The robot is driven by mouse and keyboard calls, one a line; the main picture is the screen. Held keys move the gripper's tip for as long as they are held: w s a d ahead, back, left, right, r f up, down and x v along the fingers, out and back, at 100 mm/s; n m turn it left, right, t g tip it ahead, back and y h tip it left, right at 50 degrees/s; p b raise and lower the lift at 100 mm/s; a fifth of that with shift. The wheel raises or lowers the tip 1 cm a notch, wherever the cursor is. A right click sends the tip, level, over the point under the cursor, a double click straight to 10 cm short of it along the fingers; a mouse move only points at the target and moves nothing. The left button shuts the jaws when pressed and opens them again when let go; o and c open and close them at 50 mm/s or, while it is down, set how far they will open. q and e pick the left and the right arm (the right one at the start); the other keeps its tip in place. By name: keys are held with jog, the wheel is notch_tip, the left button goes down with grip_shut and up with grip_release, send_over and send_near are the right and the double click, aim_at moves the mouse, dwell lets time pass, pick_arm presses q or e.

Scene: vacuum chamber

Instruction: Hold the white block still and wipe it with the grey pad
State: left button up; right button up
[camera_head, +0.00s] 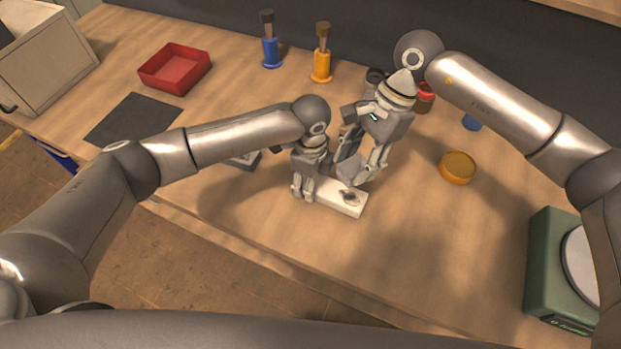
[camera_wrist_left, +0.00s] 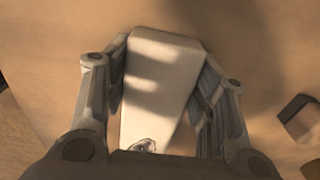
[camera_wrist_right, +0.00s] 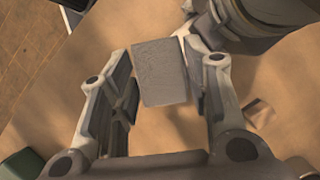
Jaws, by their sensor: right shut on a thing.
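The white block (camera_head: 325,190) lies on the bench, with a dark smudge on its top (camera_head: 350,197). My left gripper (camera_head: 303,190) is at the block's left end. In the left wrist view, the fingers (camera_wrist_left: 165,55) straddle the block (camera_wrist_left: 160,85); I cannot tell whether both press on it. My right gripper (camera_head: 362,175) is shut on the grey pad (camera_wrist_right: 163,72), which sits between its fingertips (camera_wrist_right: 160,62). In the head view the tilted pad (camera_head: 352,172) is over the block, close to the smudge. I cannot tell whether it touches.
A red tray (camera_head: 175,70) and a dark mat (camera_head: 130,120) lie at the left. Blue (camera_head: 270,50) and orange (camera_head: 322,65) holders stand at the back. An orange round dish (camera_head: 458,167) and a green device (camera_head: 555,270) are at the right. Bench in front of the block is clear.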

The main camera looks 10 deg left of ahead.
aim_at(361, 155)
pick_arm(q)
jog(key=c, duration=0.6)
pick_arm(e)
jog(key=shift+f, duration=0.1)
jog(key=m, duration=0.2)
jog(key=m+t, duration=0.1)
jog(key=shift+w+d+f, duration=0.3)
jog(key=shift+f, duration=0.05)
jog(key=m, duration=0.2)
jog(key=w+m+t, duration=0.1)
jog(key=w+m+t+y, duration=0.1)
jog(key=m, duration=0.1)
jog(key=shift+w+d+f+m, duration=0.1)
jog(key=shift+d+m, duration=0.15)
jog(key=shift+m, duration=0.05)
jog(key=shift+w+f, duration=0.1)
